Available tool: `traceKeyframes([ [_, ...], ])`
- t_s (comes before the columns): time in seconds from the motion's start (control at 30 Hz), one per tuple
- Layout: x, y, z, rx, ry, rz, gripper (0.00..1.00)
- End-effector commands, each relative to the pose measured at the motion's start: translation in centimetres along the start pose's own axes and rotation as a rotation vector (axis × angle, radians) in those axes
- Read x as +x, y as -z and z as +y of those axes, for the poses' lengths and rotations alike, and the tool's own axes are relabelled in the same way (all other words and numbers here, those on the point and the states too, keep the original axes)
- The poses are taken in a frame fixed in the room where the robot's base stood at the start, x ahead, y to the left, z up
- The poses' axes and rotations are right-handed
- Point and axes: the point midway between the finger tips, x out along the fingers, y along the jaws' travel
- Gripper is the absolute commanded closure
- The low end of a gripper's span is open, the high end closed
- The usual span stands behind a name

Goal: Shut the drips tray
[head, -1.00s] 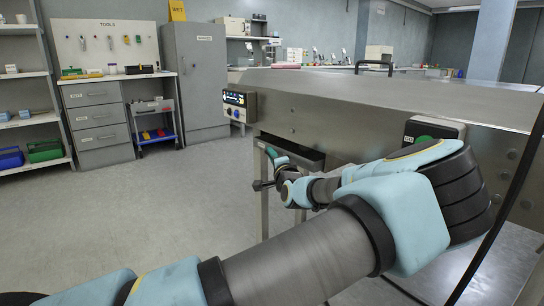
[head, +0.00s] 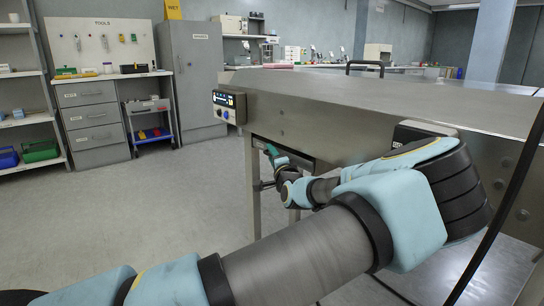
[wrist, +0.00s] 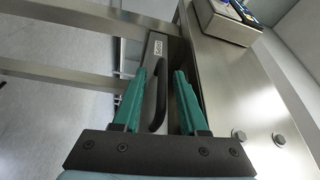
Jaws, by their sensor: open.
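The drips tray (head: 300,161) sits under the near side of the steel machine, left of my arm in the head view. In the wrist view its grey front (wrist: 155,58) carries a small label and a black bar handle (wrist: 161,100). My gripper (wrist: 169,68) is open, with its green fingers on either side of the handle. I cannot tell whether a finger touches the handle or the tray front. In the head view my gripper (head: 266,168) is small, close to the tray and partly hidden by its own wrist.
The machine's long steel body (head: 370,110) stands over the tray, with a control panel (head: 228,106) at its left end. A steel leg (head: 253,190) stands close to my gripper. The floor (head: 150,215) to the left is clear.

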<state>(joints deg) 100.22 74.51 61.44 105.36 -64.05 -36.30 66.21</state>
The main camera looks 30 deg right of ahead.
Motion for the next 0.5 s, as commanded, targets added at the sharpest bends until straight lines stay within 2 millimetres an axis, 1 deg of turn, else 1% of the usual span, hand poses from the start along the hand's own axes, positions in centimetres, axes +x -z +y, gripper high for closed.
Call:
traceKeyframes([
  [0.17, -0.1, -0.1, 0.0, 0.000, 0.000, -0.001, 0.58],
  [0.27, -0.7, 0.0, -0.1, -0.001, 0.000, 0.000, 0.58],
  [0.37, -2.1, 0.0, -0.1, 0.000, -0.001, 0.000, 0.58],
  [0.5, -4.9, 0.1, -0.1, 0.001, -0.002, 0.001, 0.58],
])
